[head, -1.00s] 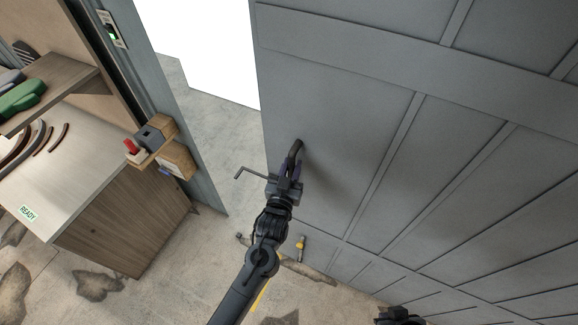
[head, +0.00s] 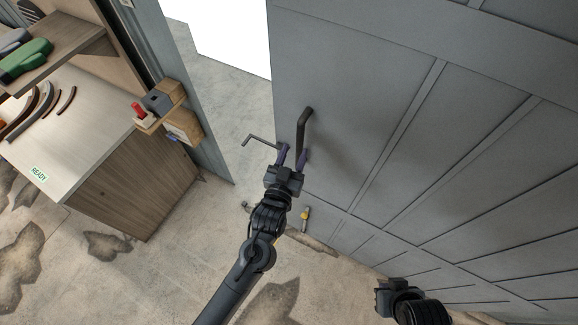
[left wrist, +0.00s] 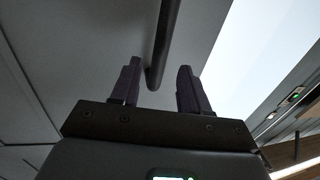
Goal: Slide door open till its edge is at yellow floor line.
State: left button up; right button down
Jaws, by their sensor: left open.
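The large grey panelled door (head: 350,60) fills the right of the head view, with its left edge beside a bright opening. Its dark bar handle (head: 305,125) stands near that edge. In the left wrist view the handle (left wrist: 163,45) comes down between the spread fingers (left wrist: 157,80), with space on both sides. My right gripper (head: 383,297) is low at the bottom right, away from the handle; its fingers are unclear. I cannot make out the yellow floor line now.
A bench (head: 75,130) with a READY label and curved strips stands left. A wooden block holder (head: 165,108) sticks out by the door post. A thin bent rod (head: 262,139) shows left of my left gripper. A small yellow-marked piece (head: 305,217) sits low by the door.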

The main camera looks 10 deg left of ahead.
pick_arm(q)
jog(key=shift+s+a, duration=0.15)
jog(key=shift+s, duration=0.85)
jog(key=shift+s+a, duration=0.15)
jog(key=shift+s, duration=0.85)
jog(key=s+a+r+g+y+p, duration=0.1)
jog(key=s+a+g+p, duration=0.4)
jog(key=s, duration=0.7)
jog(key=s+a+r+g+y+p, duration=0.1)
jog(key=s+a+g+p, duration=0.4)
jog(key=s+a+g, duration=0.4)
jog(key=shift+s+a, duration=0.65)
jog(key=shift+s, duration=1.35)
